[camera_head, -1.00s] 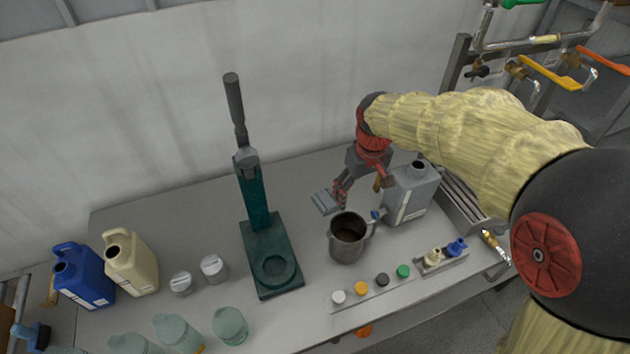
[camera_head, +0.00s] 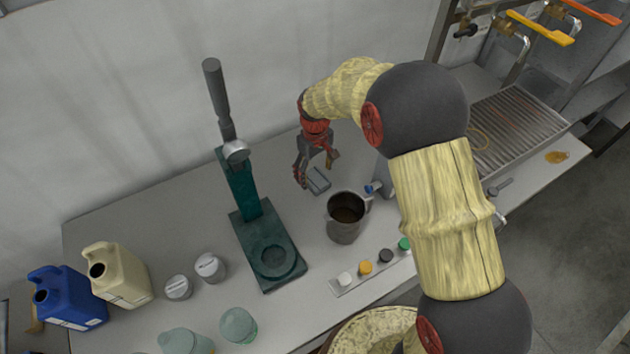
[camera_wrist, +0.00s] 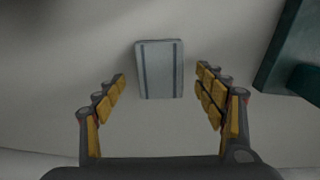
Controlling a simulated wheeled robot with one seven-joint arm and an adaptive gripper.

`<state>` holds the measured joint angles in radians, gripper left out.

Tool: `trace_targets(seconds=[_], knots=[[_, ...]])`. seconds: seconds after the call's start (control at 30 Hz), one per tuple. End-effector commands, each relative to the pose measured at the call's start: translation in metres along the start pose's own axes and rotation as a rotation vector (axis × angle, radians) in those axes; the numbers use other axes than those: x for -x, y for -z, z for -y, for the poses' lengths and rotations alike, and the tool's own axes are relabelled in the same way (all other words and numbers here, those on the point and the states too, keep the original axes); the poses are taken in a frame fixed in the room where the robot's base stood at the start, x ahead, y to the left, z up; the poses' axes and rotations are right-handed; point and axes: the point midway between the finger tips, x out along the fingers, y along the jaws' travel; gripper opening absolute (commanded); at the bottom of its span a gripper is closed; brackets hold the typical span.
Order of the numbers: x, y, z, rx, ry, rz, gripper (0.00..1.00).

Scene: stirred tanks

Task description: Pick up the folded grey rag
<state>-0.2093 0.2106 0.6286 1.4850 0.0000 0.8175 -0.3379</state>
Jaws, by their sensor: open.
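The folded grey rag (camera_head: 318,181) lies flat on the bench behind the metal jug. It also shows in the wrist view (camera_wrist: 160,70) as a pale grey rectangle with two darker stripes. My gripper (camera_head: 318,176) is open and empty, close to the rag at its wall side. In the wrist view the fingers (camera_wrist: 161,92) stand apart on either side, and the rag lies between and beyond their tips, touching neither. The exact height of the fingers above the bench cannot be told.
The metal jug (camera_head: 345,215) stands just in front of the rag. A green press (camera_head: 262,235) with a tall lever stands to the left. A strip with coloured caps (camera_head: 362,277) lies nearer the front edge. A grey canister is mostly hidden behind my arm. Bench between press and rag is clear.

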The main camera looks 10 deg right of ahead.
Motion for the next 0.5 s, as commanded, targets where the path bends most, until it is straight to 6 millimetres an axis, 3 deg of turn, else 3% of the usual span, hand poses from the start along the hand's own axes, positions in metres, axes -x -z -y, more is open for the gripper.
trace_targets(seconds=[0.13, 0.37, 0.5], knots=[[-0.022, 0.000, 0.000, 0.000, 0.000, 0.001, 0.70], [-0.023, 0.001, 0.000, 0.000, 0.000, -0.001, 0.70], [-0.023, 0.000, 0.000, 0.000, 0.000, 0.000, 0.64]])
